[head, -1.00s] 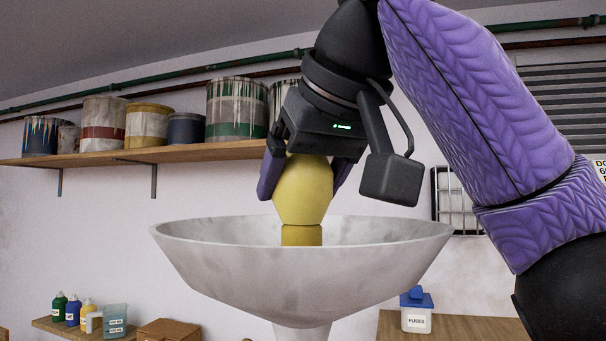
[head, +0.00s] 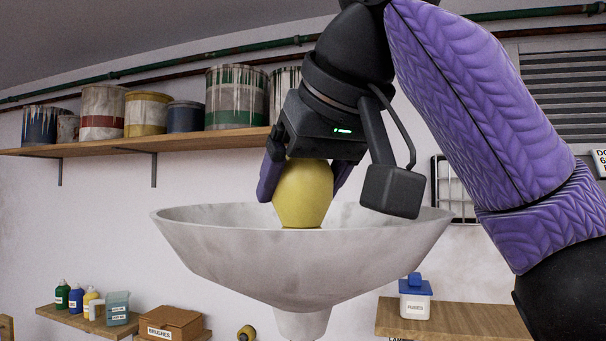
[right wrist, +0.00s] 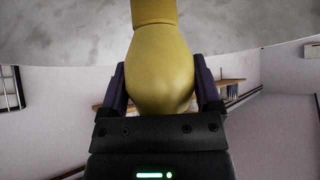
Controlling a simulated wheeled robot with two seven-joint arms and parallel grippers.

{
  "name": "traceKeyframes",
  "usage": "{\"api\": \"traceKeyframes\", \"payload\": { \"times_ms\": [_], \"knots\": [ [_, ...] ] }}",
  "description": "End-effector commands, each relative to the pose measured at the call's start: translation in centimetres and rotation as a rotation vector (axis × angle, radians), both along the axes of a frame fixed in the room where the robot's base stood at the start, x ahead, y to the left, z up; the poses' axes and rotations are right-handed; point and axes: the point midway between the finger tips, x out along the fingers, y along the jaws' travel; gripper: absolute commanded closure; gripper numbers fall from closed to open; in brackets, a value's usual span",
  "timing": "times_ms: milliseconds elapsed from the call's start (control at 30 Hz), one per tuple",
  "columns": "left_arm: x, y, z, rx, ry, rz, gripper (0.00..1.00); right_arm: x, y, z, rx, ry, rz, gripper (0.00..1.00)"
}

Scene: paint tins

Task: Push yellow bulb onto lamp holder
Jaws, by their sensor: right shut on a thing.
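The yellow bulb (head: 303,194) is upright, with its lower end hidden behind the near rim of a grey-white bowl-shaped lamp shade (head: 300,262). My right gripper (head: 306,180) holds the bulb from above, a finger on each side. In the right wrist view the bulb (right wrist: 163,70) fills the middle between the two fingers (right wrist: 162,92), and its narrower base points toward the shade's inner surface (right wrist: 75,35). The lamp holder is hidden inside the shade, so I cannot tell whether the base touches it. My left gripper is not in view.
A wall shelf (head: 140,146) with several paint tins (head: 237,97) is behind to the left. Below are a small shelf with bottles (head: 76,298), a brushes box (head: 170,322) and a fuses tub (head: 415,297). The shade's rim surrounds the bulb.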

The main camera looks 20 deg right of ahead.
Motion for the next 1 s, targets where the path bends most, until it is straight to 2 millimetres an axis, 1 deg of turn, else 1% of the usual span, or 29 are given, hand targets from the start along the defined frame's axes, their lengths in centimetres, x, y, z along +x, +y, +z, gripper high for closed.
{"api": "traceKeyframes", "payload": {
  "times_ms": [400, 433, 500, 767, 867, 1000],
  "knots": [
    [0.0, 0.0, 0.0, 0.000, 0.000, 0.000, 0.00, 0.0, 0.0, -0.6, -0.001, 0.001, 0.001, 0.61],
    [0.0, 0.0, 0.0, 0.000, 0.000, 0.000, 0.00, 0.0, 0.0, -0.6, -0.001, 0.000, 0.001, 0.14],
    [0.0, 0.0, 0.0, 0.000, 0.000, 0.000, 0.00, 0.0, 0.0, -0.6, 0.000, 0.000, 0.000, 0.00],
    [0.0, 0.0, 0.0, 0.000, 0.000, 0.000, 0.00, -0.1, -0.1, -0.4, -0.001, 0.000, -0.001, 0.00],
    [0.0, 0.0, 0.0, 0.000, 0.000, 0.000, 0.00, -1.0, -0.2, 0.5, -0.002, -0.003, -0.002, 0.00],
    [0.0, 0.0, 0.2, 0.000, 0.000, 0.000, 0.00, -3.0, -0.6, 2.7, 0.000, -0.004, -0.004, 0.00]
  ]
}}
